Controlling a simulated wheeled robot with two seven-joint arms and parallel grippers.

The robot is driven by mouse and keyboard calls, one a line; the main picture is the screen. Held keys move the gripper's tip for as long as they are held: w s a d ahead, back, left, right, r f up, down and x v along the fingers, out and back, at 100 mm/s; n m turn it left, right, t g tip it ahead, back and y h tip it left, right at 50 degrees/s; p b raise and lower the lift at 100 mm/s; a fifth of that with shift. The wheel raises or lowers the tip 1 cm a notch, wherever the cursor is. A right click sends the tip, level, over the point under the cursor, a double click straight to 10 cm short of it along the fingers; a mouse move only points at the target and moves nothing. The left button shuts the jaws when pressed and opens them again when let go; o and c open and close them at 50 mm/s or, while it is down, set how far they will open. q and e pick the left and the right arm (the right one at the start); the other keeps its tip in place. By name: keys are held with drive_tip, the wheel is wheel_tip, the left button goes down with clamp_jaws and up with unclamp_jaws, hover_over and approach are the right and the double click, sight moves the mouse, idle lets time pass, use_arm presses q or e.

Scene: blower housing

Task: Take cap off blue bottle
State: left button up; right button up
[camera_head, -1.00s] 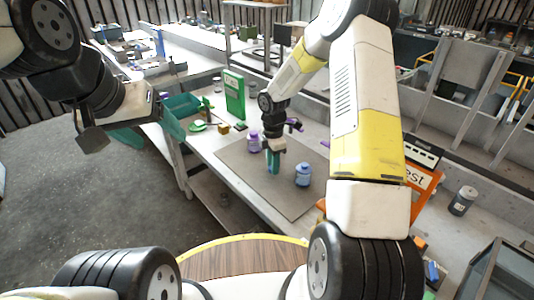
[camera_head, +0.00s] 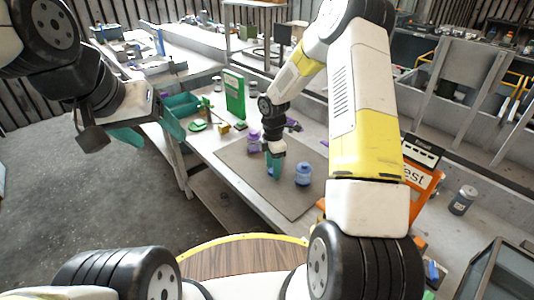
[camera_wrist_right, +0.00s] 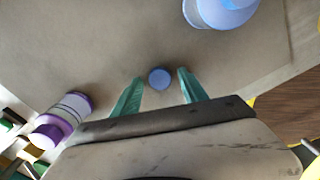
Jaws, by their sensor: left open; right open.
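The blue bottle (camera_head: 303,175) stands on the grey-brown mat (camera_head: 300,205) on the table. It also shows at the top right of the right wrist view (camera_wrist_right: 222,10), cut off by the edge. A small round blue cap (camera_wrist_right: 159,78) lies between the two teal fingers of my right gripper (camera_wrist_right: 157,82), apart from the bottle, with gaps on both sides. In the head view my right gripper (camera_head: 273,172) is open, low over the mat and left of the bottle. My left gripper (camera_head: 150,132) is open and empty, out beyond the table's left edge.
A purple bottle (camera_head: 254,142) stands on the mat behind my right gripper; in the wrist view it is at the left (camera_wrist_right: 62,120). A green sign (camera_head: 234,96), teal bin (camera_head: 183,105) and green dish (camera_head: 198,126) are further back. The mat's front is clear.

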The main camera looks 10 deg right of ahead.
wheel_tip(320, 180, up, 11)
drive_tip(key=s+d+r+m+t, duration=0.1)
drive_tip(key=s+r+m, duration=0.35)
drive_tip(key=r, duration=0.35)
drive_tip(key=s+d+r+m+t, duration=0.1)
drive_tip(key=s+r+m+t, duration=0.1)
drive_tip(key=s+r+m, duration=0.45)
drive_tip(key=s+r+m+t+y, duration=0.1)
drive_tip(key=s+r+m, duration=0.3)
drive_tip(key=s, duration=0.3)
drive_tip(key=s+r+m+t+y, duration=0.1)
drive_tip(key=s+r+m+t, duration=0.1)
drive_tip(key=s+m, duration=0.3)
drive_tip(key=s+r, duration=0.1)
drive_tip(key=s, duration=0.2)
drive_tip(key=shift+d+r, duration=0.15)
drive_tip(key=shift+r, duration=0.2)
